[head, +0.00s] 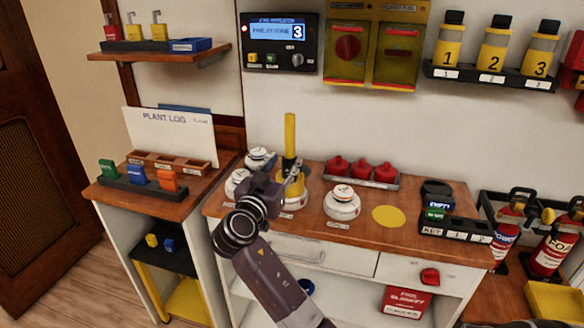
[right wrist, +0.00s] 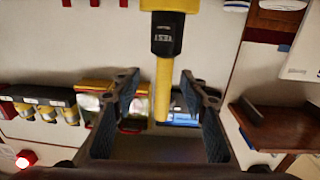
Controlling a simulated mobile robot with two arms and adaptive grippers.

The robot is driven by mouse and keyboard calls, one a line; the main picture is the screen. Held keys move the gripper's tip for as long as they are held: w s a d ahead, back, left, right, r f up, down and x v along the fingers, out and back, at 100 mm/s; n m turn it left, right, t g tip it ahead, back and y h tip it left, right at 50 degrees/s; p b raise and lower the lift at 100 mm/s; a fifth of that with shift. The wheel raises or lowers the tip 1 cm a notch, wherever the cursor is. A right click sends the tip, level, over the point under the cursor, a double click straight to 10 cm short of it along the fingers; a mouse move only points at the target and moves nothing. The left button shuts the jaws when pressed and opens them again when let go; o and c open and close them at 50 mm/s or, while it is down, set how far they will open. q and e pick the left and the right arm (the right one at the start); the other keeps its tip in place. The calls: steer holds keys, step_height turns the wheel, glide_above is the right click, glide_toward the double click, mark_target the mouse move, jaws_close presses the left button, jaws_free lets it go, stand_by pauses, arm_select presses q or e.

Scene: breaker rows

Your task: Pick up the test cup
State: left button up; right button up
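The test cup (head: 290,137) stands upright on the wooden bench in the head view, with a tall yellow handle above a yellow body. My right gripper (head: 293,179) is beside it and hides part of its lower half. In the right wrist view, which is upside down, the test cup (right wrist: 163,92) shows its yellow handle and a black collar with a label. The handle lies between the two spread fingers of my right gripper (right wrist: 163,100), with a gap on each side. The right gripper is open and holds nothing. My left gripper is not in view.
White round detectors (head: 342,202) stand left and right of the cup. Red knobs in a tray (head: 362,173) are behind. A yellow disc (head: 389,216) and a black key holder (head: 454,228) lie to the right. A control panel (head: 280,42) hangs on the wall above.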

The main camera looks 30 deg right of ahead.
mark_target(288, 150)
steer(key=shift+w+d+r, duration=0.35)
steer(key=shift+w+d, duration=0.15)
steer(key=shift+d, duration=0.15)
steer(key=x, duration=0.2)
steer(key=p+x, duration=0.1)
steer(key=x, duration=0.1)
steer(key=shift+w+r+p, duration=0.1)
steer(key=shift+w+p, duration=0.2)
steer(key=shift+w, duration=0.15)
steer(key=shift+w+d, duration=0.3)
jaws_close()
